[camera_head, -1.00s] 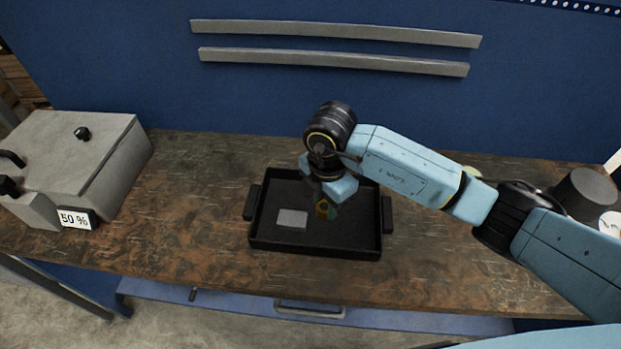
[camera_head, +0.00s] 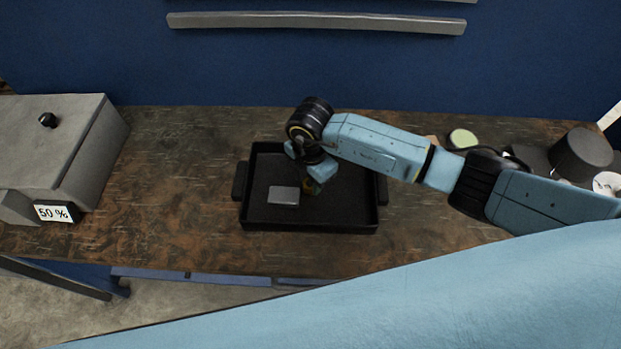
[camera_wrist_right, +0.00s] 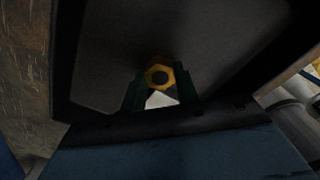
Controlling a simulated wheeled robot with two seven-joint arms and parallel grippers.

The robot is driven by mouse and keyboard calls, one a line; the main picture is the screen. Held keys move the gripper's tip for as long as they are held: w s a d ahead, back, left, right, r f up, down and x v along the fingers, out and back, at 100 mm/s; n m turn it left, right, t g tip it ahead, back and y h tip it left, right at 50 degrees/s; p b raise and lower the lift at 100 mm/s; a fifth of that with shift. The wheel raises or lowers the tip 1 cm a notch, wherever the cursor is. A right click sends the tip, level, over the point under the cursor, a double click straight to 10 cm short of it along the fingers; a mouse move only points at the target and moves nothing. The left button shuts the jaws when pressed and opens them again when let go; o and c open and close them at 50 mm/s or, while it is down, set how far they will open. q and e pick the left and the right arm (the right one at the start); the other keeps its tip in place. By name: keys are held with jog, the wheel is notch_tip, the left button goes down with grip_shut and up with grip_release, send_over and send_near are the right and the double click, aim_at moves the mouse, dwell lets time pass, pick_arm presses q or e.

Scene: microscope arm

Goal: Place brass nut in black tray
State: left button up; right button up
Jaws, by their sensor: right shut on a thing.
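The black tray (camera_head: 345,217) sits on the worn brown bench, with a handle at each side. My right gripper (camera_head: 312,187) points down inside the tray's outline, right of a flat grey piece in the tray. It is shut on the brass nut (camera_wrist_right: 159,62), which shows in the right wrist view as a gold hexagonal ring with a dark hole between the two dark green fingers. In the head view the nut is mostly hidden by the gripper. I cannot tell whether it touches the tray floor. My left gripper is not in view.
The flat grey piece (camera_head: 283,195) lies in the tray's left half. A grey box (camera_head: 62,150) with a "50 %" display stands at the left. A dark round object (camera_head: 581,155) and a pale green round item (camera_head: 462,138) stand at the right. The bench between box and tray is clear.

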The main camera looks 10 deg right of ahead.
aim_at(310, 183)
jog(key=shift+f, duration=0.35)
jog(key=o, duration=1)
notch_tip(310, 183, up, 12)
jog(key=shift+r, duration=0.15)
